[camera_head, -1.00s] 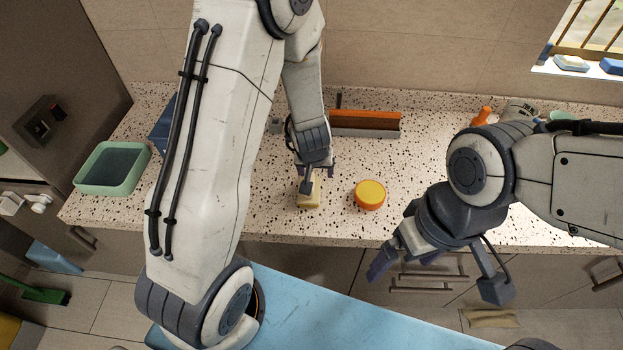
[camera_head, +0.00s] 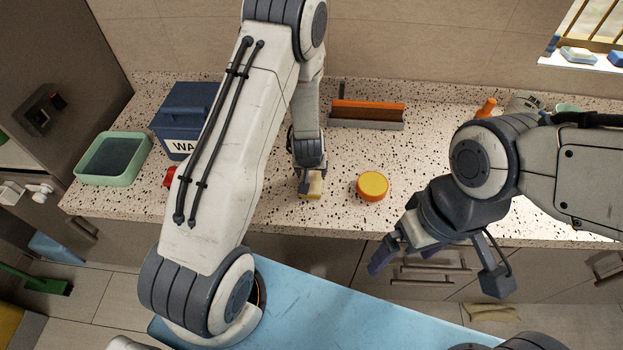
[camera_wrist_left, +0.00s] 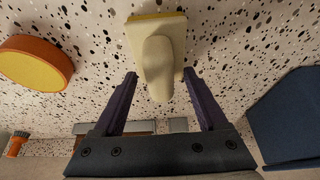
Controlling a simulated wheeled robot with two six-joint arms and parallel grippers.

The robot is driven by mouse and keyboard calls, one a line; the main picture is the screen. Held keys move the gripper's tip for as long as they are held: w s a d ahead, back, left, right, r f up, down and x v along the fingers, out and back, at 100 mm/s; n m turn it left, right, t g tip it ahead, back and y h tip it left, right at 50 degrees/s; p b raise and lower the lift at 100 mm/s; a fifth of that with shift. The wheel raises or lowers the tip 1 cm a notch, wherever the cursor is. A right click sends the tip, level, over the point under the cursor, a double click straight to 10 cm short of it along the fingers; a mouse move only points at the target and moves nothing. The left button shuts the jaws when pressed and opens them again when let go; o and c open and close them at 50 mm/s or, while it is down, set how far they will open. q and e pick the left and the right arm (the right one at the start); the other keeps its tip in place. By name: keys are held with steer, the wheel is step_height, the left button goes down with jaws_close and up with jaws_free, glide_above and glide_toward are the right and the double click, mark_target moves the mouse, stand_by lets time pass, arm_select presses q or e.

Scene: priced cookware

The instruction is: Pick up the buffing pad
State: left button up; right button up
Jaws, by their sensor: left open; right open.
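A small cream block with a raised grip and a yellow layer (camera_wrist_left: 158,28), which looks like the buffing pad, lies on the speckled counter. In the head view the pad (camera_head: 315,187) is partly hidden by my left gripper (camera_head: 309,181). In the left wrist view my left gripper (camera_wrist_left: 160,73) is open, its fingertips on either side of the pad's raised grip. I cannot tell whether either finger touches it. My right gripper (camera_head: 438,270) is open and empty, in front of the counter's edge.
A round orange disc with a yellow top (camera_head: 372,186) sits right of the pad. An orange-and-grey long tool (camera_head: 368,114) lies behind. A blue box (camera_head: 184,108) with lettering and a green tub (camera_head: 110,158) stand to the left.

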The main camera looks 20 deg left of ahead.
arm_select(q)
jaws_close()
steer(key=shift+r, duration=0.1)
